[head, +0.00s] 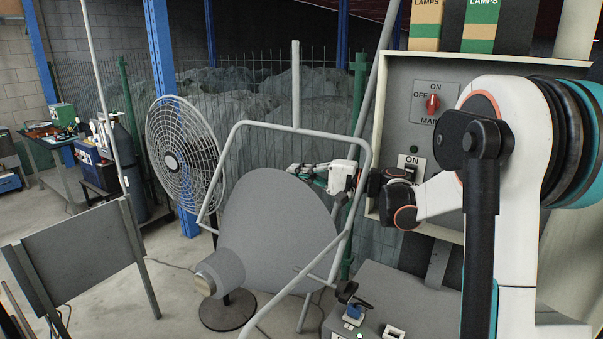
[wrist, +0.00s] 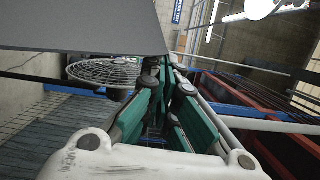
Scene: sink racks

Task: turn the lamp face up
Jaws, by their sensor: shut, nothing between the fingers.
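The lamp (head: 275,225) is a large grey cone-shaped shade in a bent tubular metal frame (head: 240,155). Its wide rounded end points up and right, and its narrow neck points down and left in the head view. The shade fills the upper left of the wrist view (wrist: 80,25). My gripper (head: 291,171) is beside the shade's upper right edge, within the outline of the frame in the head view. Its fingers are shut and empty in the wrist view (wrist: 163,72). Whether the fingers touch the shade or the tube cannot be told.
A control panel (head: 435,100) with a red switch stands behind my arm at right. A round fan (head: 183,155) stands left of the lamp. A grey panel (head: 80,255) is at the left front. A switch box (head: 400,295) is at lower right. Bare floor shows at left.

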